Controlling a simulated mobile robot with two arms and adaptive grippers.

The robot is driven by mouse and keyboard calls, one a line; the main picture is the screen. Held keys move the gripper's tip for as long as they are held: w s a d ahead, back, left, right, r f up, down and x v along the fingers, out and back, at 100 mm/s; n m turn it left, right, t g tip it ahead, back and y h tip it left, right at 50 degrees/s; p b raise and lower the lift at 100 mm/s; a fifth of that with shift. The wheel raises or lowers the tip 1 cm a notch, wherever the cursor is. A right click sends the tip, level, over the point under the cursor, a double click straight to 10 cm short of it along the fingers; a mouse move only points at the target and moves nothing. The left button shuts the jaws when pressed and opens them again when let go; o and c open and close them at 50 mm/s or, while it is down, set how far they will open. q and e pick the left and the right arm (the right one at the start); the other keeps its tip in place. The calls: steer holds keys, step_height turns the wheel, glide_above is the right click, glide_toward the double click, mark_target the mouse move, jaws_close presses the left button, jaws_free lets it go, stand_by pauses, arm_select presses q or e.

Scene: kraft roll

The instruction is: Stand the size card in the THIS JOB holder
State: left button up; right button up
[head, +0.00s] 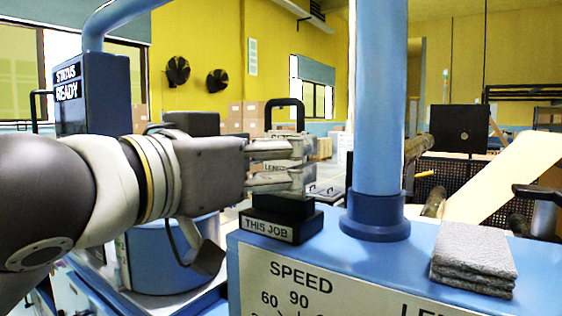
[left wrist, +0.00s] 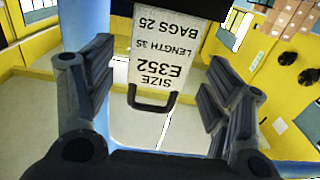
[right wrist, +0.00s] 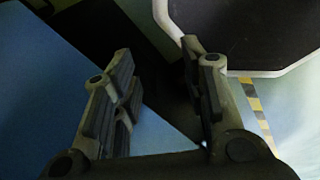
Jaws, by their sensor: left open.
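The size card (left wrist: 158,62), white with black print (SIZE E352, LENGTH, BAGS 25) and a black loop handle, stands upright at the black THIS JOB holder (head: 268,229) in the head view. Its handle (head: 285,103) shows above my fingers. In the left wrist view the card's far end meets the dark block of the holder; how deep it sits is hidden. My left gripper (head: 303,167) is open, its fingers on either side of the card, with gaps visible in the left wrist view. My right gripper (right wrist: 158,58) is open and empty.
The holder is on a blue machine top beside a thick blue post (head: 379,100). A folded grey cloth (head: 474,255) lies to the right. A blue STATUS READY box (head: 93,95) is at the left. A dark, pale-edged surface (right wrist: 240,30) is near my right gripper.

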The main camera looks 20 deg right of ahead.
arm_select(q)
steer(key=b+v, duration=0.2)
steer(key=v, duration=0.7)
steer(key=shift+a, duration=0.1)
